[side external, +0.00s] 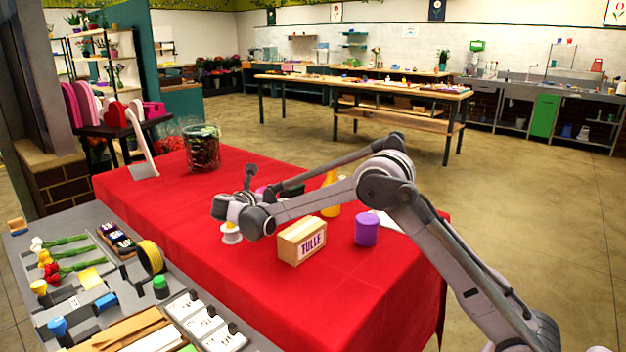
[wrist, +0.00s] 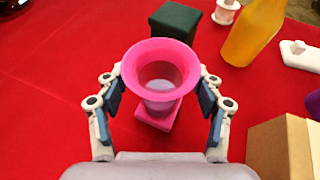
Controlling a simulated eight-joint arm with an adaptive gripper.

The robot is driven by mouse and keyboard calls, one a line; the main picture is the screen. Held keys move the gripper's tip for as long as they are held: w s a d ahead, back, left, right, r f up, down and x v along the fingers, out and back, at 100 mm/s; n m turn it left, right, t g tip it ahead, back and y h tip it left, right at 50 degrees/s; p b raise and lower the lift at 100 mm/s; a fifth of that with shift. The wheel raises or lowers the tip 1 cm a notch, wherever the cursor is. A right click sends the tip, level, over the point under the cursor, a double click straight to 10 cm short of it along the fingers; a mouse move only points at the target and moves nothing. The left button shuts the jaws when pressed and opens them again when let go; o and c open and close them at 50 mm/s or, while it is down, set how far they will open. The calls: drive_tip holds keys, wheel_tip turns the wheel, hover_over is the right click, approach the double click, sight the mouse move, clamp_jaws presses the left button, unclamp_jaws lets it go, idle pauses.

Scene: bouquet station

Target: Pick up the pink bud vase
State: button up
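The pink bud vase (wrist: 156,108) stands upright on the red cloth in the wrist view, with a wide flared rim and a square base. My gripper (wrist: 161,90) is open, with one finger on each side of the vase. Red cloth shows between the finger pads and the vase's narrow body, so the pads look apart from it. The rim partly covers the body from above. In the side external view my arm reaches low over the table and largely hides the vase.
A tulle box (side external: 302,241) stands close by, at lower right in the wrist view (wrist: 283,150). A dark green block (wrist: 175,20), a yellow bottle (wrist: 254,32), and a white spool (side external: 231,234) are nearby. A purple cylinder (side external: 366,229) is farther right. Open red cloth (wrist: 50,60) lies left.

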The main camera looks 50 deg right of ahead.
clamp_jaws()
drive_tip(key=shift+r, duration=0.1)
